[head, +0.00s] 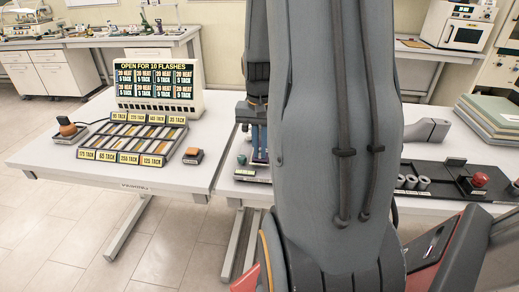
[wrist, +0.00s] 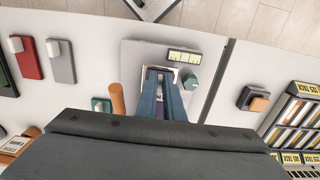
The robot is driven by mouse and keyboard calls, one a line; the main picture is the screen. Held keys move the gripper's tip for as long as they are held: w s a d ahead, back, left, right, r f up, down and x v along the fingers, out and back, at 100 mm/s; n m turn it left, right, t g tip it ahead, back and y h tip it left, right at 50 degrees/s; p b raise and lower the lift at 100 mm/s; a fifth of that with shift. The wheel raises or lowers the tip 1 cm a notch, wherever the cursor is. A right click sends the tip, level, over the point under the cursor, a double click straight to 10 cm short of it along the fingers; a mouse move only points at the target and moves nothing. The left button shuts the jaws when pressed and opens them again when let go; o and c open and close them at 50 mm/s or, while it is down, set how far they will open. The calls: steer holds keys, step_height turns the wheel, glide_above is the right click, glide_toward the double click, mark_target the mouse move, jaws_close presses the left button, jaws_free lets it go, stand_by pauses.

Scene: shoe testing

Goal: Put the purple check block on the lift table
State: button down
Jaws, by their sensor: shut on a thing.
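My gripper (wrist: 160,80) reaches down with two long blue fingers over a grey base plate (wrist: 132,60) in the wrist view. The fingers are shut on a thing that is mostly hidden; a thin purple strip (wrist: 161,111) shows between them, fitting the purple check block. Just beyond the fingertips is a small pale platform with a dark frame, apparently the lift table (wrist: 154,72); whether the block touches it cannot be told. A green knob (wrist: 191,81) and a label stand beside it. In the head view my arm hides most of this station; the blue fingers (head: 258,143) show at its left edge.
Red (wrist: 25,57) and grey (wrist: 61,61) blocks lie further left. An orange-topped button (wrist: 255,100) and a sample tray (head: 135,138) are on the neighbouring table, across a narrow gap.

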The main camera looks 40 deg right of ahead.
steer(key=shift+f, duration=0.15)
steer(key=c, duration=1.9)
jaws_free()
steer(key=shift+o, duration=0.2)
step_height(320, 180, up, 12)
steer(key=b, duration=0.3)
steer(key=s+a+f+n, duration=0.1)
steer(key=a+f+n, duration=0.4)
steer(key=a, duration=0.7)
steer(key=s+a+f+n+t, duration=0.1)
steer(key=a+f+n, duration=0.4)
steer(key=a, duration=0.7)
step_height(320, 180, down, 2)
steer(key=shift+s+a+f+t, duration=0.1)
steer(key=shift+s+a+t, duration=0.05)
steer(key=shift+s+t, duration=0.15)
